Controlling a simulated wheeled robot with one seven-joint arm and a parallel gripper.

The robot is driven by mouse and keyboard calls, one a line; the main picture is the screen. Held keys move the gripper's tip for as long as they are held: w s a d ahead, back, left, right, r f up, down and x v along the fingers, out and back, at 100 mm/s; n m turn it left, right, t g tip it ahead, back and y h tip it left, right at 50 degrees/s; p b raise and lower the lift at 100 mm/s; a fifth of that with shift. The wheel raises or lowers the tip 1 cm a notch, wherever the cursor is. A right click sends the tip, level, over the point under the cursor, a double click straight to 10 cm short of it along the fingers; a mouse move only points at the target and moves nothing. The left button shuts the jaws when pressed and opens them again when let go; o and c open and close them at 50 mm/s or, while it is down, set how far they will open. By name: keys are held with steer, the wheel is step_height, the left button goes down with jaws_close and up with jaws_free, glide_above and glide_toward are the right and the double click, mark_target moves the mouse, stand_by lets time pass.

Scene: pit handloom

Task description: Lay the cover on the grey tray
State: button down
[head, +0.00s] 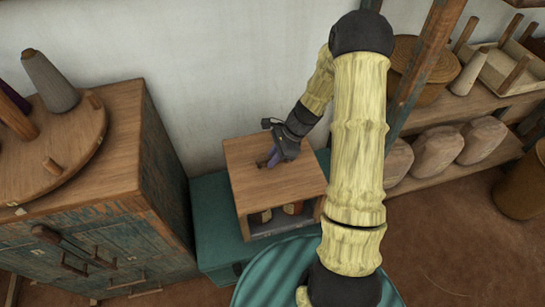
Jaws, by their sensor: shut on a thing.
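A light-brown wooden box-like piece (250,181) with a flat top appears to be the cover. It stands over the green chest near the middle of the head view, with an opening in its front. My gripper (270,160) is at the middle of its top, shut on a small dark part there, apparently its handle. Bobbin-like things (292,208) show inside the front opening. I cannot tell whether the wooden piece is lifted or resting.
A worn teal cabinet (120,240) with a round wooden stand (50,155) and cones is at left. The green chest (212,225) is against the white wall. Shelves at right hold a basket (412,62), several wrapped bundles (480,140) and a wooden tray (508,70).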

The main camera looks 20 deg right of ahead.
steer(key=c, duration=1.3)
jaws_free()
steer(key=p+v, duration=0.2)
steer(key=v, duration=1.5)
steer(key=shift+r, duration=0.25)
